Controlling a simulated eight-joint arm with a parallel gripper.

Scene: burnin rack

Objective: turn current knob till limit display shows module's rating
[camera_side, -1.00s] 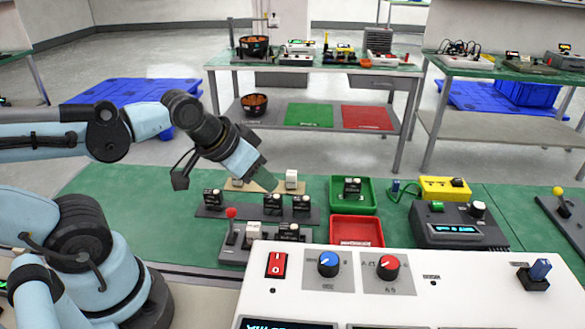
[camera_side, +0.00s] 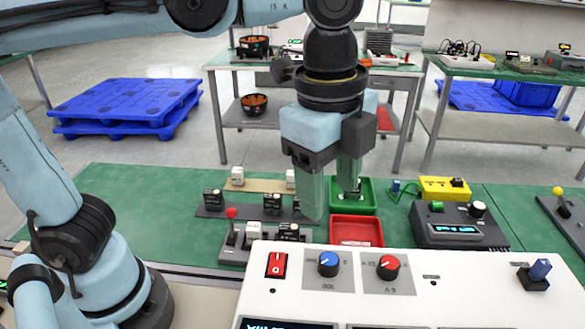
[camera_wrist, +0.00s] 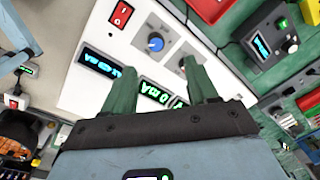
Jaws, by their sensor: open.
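The white power supply (camera_side: 470,275) fills the front of the side view. Its top has a blue knob (camera_side: 329,264) and a red knob (camera_side: 388,267); their labels are too small to read surely. The blue knob (camera_wrist: 155,43) shows clear in the wrist view; a finger partly hides the red knob. Lit displays (camera_wrist: 100,66) show there, a middle one (camera_wrist: 155,92) seeming to end in A, others partly covered. My gripper (camera_side: 330,203) is open and empty, pointing down behind the supply, apart from both knobs. Small dark modules (camera_side: 213,198) stand on the rack; their ratings are unreadable.
A red rocker switch (camera_side: 277,264) sits left of the blue knob. A red tray (camera_side: 356,232) and green tray (camera_side: 367,192) lie behind the supply. A dark instrument box (camera_side: 457,228) stands right of them. A red-ball lever (camera_side: 232,213) rises at the rack's left.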

